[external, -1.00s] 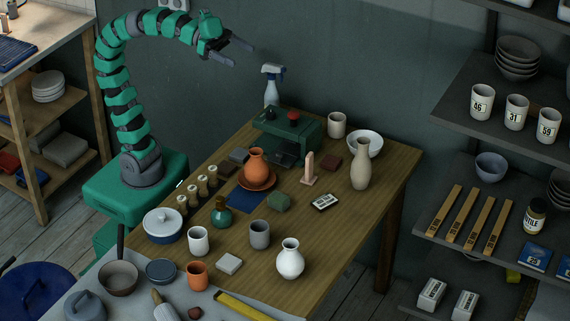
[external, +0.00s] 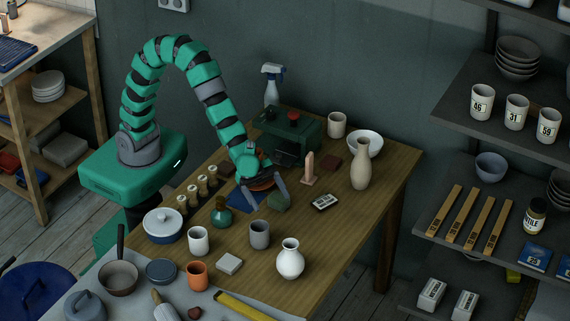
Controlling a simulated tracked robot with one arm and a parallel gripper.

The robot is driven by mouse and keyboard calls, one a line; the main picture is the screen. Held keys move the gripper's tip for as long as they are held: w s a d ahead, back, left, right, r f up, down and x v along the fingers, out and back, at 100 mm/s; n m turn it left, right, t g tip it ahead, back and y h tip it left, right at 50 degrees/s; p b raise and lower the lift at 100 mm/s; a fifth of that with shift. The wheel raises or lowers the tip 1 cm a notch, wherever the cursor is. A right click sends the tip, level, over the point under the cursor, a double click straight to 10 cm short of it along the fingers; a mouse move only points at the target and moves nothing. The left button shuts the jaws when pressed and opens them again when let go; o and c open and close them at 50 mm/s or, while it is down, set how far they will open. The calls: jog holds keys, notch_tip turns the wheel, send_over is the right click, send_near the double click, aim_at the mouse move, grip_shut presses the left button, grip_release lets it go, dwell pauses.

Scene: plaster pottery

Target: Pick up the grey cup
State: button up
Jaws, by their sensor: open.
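The grey cup (external: 260,234) stands upright on the wooden table, between a white cup (external: 198,240) on its left and a white vase (external: 290,259) on its right. My gripper (external: 270,202) is open, with its fingers spread and pointing down toward the front of the table. It is just behind and above the grey cup, apart from it and empty. My arm hides most of the orange vase and part of the saucer (external: 264,184) behind it.
An orange cup (external: 197,275) and a pale block (external: 229,263) are in front of the grey cup. The table right of the grey cup is fairly clear.

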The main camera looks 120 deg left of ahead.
aim_at(264, 240)
jog(key=shift+m+g+h, duration=0.3)
jog(key=shift+g+h, duration=0.1)
jog(key=shift+h, duration=0.3)
jog(key=d+f, duration=0.1)
jog(key=s+d+f, duration=0.2)
jog(key=shift+d+f, duration=0.15)
jog(key=shift+f, duration=0.25)
jog(key=shift+f+b, duration=0.55)
jog(key=shift+f, duration=1.7)
notch_tip(264, 240, down, 2)
jog(key=shift+w+f+b, duration=0.1)
jog(key=shift+f+b, duration=0.05)
jog(key=shift+b, duration=0.3)
jog(key=shift+b+x, duration=0.6)
jog(key=shift+x, duration=0.6)
jog(key=shift+w+d+f, duration=0.15)
jog(key=shift+w, duration=0.1)
jog(key=shift+c, duration=0.3)
jog(key=c, duration=1.1)
